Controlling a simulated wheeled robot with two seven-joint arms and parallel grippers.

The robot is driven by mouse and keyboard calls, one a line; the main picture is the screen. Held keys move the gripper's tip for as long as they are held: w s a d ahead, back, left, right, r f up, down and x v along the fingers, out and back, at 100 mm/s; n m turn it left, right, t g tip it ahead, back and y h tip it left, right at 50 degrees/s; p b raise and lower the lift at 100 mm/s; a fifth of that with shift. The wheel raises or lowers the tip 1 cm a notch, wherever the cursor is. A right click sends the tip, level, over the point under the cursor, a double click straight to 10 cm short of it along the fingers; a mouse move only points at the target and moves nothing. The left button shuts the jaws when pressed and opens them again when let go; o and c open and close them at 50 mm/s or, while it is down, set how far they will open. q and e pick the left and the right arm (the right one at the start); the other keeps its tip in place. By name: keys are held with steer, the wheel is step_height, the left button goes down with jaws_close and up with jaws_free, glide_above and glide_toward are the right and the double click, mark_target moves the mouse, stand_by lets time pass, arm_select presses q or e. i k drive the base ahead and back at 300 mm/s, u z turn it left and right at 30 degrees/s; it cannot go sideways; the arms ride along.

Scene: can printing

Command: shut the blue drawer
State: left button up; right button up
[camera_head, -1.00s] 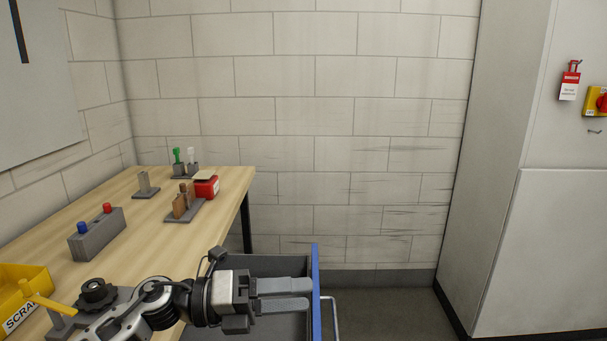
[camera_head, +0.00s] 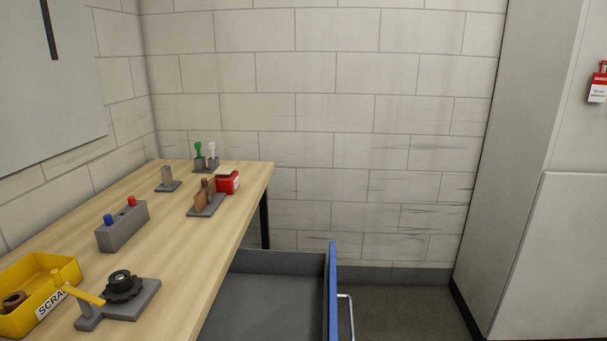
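The blue drawer (camera_head: 333,290) stands pulled out from under the right side of the wooden table. Its blue front panel faces right and carries a pale metal bar handle (camera_head: 346,318). The grey inside of the drawer (camera_head: 275,295) shows, and the part in view looks empty. The drawer's near end is cut off by the bottom edge of the picture. Neither my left gripper nor my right gripper is in view.
The wooden table (camera_head: 225,245) holds a yellow scrap bin (camera_head: 65,268), a grey fixture with a black knob (camera_head: 123,285), a button box (camera_head: 122,230), a red container (camera_head: 228,182) and small holders. A grey cabinet (camera_head: 545,200) stands right. Floor between is clear.

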mark_target(263, 295)
steer(key=k, duration=0.5)
steer(key=z, duration=1.5)
steer(key=i, duration=0.85)
steer(key=u, duration=2.95)
steer(key=k, duration=0.45)
steer(key=z, duration=0.45)
steer(key=i, duration=0.4)
steer(key=z, duration=0.05)
